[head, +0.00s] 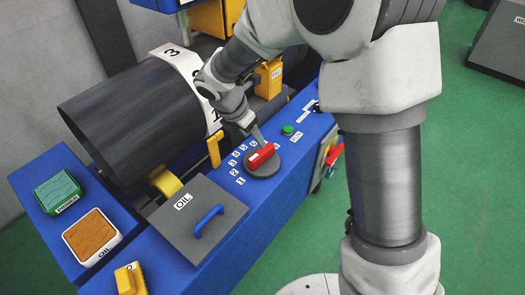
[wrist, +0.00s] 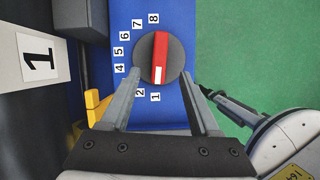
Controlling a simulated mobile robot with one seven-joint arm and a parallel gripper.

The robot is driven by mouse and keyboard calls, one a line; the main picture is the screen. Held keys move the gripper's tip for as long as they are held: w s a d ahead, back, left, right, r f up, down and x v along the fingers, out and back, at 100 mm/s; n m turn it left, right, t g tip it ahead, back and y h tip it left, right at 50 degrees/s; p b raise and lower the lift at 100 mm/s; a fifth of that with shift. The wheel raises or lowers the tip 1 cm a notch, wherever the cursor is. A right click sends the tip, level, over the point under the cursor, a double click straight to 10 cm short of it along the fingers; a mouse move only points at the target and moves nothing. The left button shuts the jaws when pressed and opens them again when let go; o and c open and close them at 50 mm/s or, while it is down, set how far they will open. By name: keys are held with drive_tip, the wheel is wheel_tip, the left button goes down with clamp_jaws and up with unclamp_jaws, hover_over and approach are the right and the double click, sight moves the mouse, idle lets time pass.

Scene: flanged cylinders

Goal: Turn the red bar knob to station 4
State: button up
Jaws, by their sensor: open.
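The red bar knob (head: 261,154) sits on a round dark grey disc (head: 265,168) on the blue bench. In the wrist view the red bar (wrist: 162,50) stands nearly upright in the picture, its white-marked end down, close to label 1 (wrist: 155,97). Label 4 (wrist: 118,68) is left of the disc. Label 3 is not visible in the wrist view. My gripper (wrist: 160,73) is open, with one finger on either side of the bar's white end and gaps between. In the head view my gripper (head: 260,138) is just above the knob; contact cannot be told.
A green button (head: 288,130) is right of the knob. A grey OIL lid with a blue handle (head: 209,220) is to the lower left. A yellow lever (head: 214,150) stands left of the knob, beside the large dark cylinder (head: 135,118). Green floor lies beyond the bench edge.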

sight(262, 151)
drive_tip(key=b+x, duration=0.1)
drive_tip(key=x, duration=0.9)
drive_tip(key=shift+w+d+f, duration=0.1)
drive_tip(key=shift+w+f, duration=0.1)
drive_tip(key=shift+f, duration=0.1)
clamp_jaws()
